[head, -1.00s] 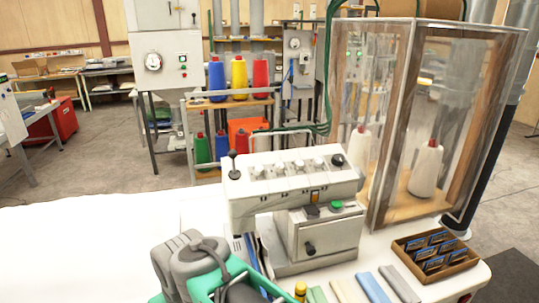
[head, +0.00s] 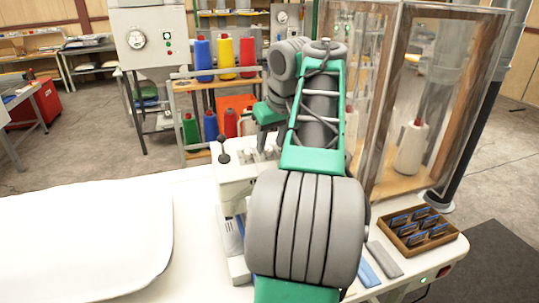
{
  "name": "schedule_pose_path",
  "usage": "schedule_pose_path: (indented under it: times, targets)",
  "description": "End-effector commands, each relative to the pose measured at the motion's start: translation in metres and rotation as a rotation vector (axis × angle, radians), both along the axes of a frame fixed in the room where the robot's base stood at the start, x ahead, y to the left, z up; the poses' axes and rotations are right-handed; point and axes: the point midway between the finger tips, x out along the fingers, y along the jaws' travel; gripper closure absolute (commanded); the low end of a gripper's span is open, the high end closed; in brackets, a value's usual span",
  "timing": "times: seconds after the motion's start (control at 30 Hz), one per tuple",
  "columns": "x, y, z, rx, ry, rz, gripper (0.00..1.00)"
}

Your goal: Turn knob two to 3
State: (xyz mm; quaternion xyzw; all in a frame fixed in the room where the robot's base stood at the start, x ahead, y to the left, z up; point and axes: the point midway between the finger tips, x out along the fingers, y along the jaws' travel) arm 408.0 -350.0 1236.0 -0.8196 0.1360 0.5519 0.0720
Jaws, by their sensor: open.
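The white sewing machine (head: 232,185) stands on the white table, mostly covered by my arm. Along its top is a row of pale knobs; the leftmost knobs (head: 251,154) show beside my arm, and the rest are hidden. Which one is knob two, and the settings, are too small to read. A black ball-ended lever (head: 223,150) stands at the machine's left end. My arm rises across the machine and bends back down, ending in a green part just above the visible knobs. My gripper's fingers cannot be made out; they are hidden behind the arm.
A clear wood-framed case (head: 385,100) with a white thread cone (head: 412,148) stands right of the machine. A brown tray (head: 415,243) of blue-edged items sits at front right, near blue and grey strips (head: 384,258). A white pillow (head: 80,240) lies at left. Thread racks stand behind.

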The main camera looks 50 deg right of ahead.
Motion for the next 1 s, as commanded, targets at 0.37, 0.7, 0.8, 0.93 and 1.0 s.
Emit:
schedule_pose_path:
  times: [0.37,0.7,0.8,0.93,1.0]
  targets:
    - [0.0077,-0.0027,-0.0171,-0.001,-0.002,0.0,0.57]
    - [0.0077,-0.0025,-0.0172,-0.001,-0.002,0.0,0.82]
    - [0.0076,-0.0025,-0.0173,-0.001,-0.002,0.0,0.9]
    - [0.0076,-0.0025,-0.0173,-0.001,-0.002,0.0,1.0]
    - [0.0076,-0.0025,-0.0174,-0.001,-0.002,0.0,1.0]
